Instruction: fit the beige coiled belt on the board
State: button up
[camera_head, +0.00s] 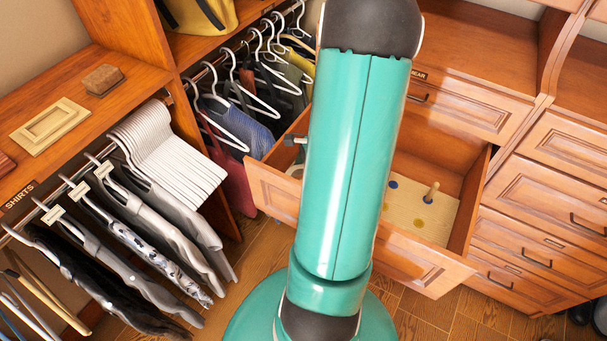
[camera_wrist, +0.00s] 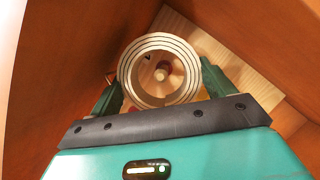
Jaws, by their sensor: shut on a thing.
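The beige coiled belt (camera_wrist: 128,72), a ring of several wound layers, is in the wrist view. My gripper (camera_wrist: 160,82) is shut on it, with a green finger at each side. A light wooden peg (camera_wrist: 162,70) shows through the belt's open centre. I cannot tell whether the belt is around the peg or still above it. The pale board (camera_wrist: 244,82) lies behind the belt. In the head view the board (camera_head: 405,207) lies in an open drawer, with an upright peg (camera_head: 431,191) and coloured dots. My arm hides my gripper and the belt there.
The open drawer's front panel (camera_head: 425,262) and wooden side walls enclose the board. Closed drawers (camera_head: 545,215) stand at right. Hanging clothes (camera_head: 150,240) and a shelf with a small frame (camera_head: 50,125) and a brown block (camera_head: 103,80) are at left.

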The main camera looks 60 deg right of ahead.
jog(key=shift+f, duration=0.25)
jog(key=shift+f, duration=0.35)
jog(key=shift+f, duration=0.3)
jog(key=shift+f, duration=0.35)
jog(key=shift+f, duration=0.95)
jog(key=shift+f, duration=0.35)
jog(key=shift+f, duration=0.4)
